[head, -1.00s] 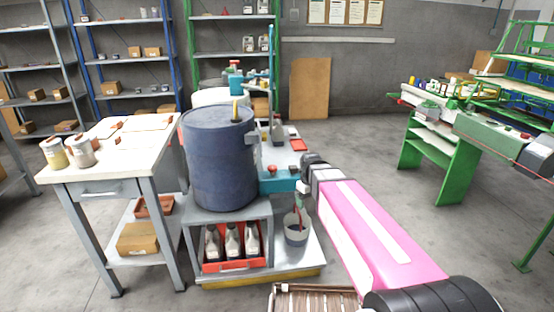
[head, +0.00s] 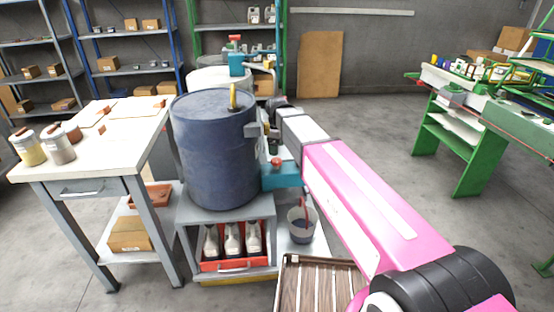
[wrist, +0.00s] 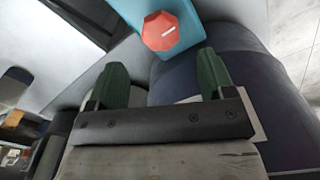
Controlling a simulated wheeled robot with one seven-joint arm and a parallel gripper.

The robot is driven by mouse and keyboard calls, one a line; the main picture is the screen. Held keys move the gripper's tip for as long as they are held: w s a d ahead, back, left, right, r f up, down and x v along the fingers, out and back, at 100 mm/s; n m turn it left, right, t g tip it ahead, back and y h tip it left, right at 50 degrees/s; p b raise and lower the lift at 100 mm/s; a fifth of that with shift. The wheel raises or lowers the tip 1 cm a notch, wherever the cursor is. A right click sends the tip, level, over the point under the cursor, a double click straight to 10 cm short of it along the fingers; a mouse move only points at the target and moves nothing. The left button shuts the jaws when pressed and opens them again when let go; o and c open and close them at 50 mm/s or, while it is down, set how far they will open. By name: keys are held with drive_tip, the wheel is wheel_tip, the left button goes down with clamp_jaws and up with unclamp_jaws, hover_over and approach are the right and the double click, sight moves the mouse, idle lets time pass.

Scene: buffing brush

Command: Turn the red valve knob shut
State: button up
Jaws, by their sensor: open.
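The red valve knob (head: 277,162) sits on top of a teal valve body (head: 283,177) at the right side of the blue drum (head: 212,150). In the wrist view the knob (wrist: 170,32) is a red, many-sided cap with a white mark, at the top of the picture. My gripper (wrist: 164,78) shows there with two green fingertips spread apart and nothing between them. The knob lies beyond the fingertips, apart from them in the picture. In the head view my wrist is beside the drum, above and behind the knob, and the fingertips are hard to make out.
A grey bucket (head: 302,222) stands below the valve. The drum rests on a grey stand with a red crate (head: 234,265) of bottles. A white-topped workbench (head: 95,145) is at left. A slatted wooden crate (head: 318,290) is in front. Open floor lies to the right.

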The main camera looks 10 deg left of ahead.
sight(277, 160)
wheel_tip(277, 160, down, 7)
drive_tip(key=shift+r, duration=0.2)
idle(0.3)
drive_tip(key=c, duration=0.9)
